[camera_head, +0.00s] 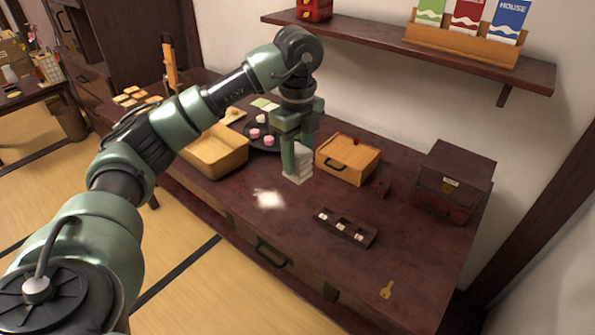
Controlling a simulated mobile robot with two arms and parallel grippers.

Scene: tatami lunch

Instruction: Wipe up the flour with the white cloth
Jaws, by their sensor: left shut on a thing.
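The white cloth (304,163) is a folded, pale bundle at my left gripper (294,162), in the middle of the low table. My left gripper points down and is shut on the cloth; its fingers hide part of it. The cloth's lower end is at or just above the tabletop; I cannot tell whether it touches. The flour (268,199) is a small white patch on the dark tabletop, in front and a little left of the cloth, apart from it. My right gripper does not show.
A wooden box (347,160) with a red knob stands close right of the gripper. A dark plate (262,144) with pink and white pieces and a tan tray (213,152) are left. A dark slotted holder (346,229), brass key (387,290) and dark chest (452,180) are right.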

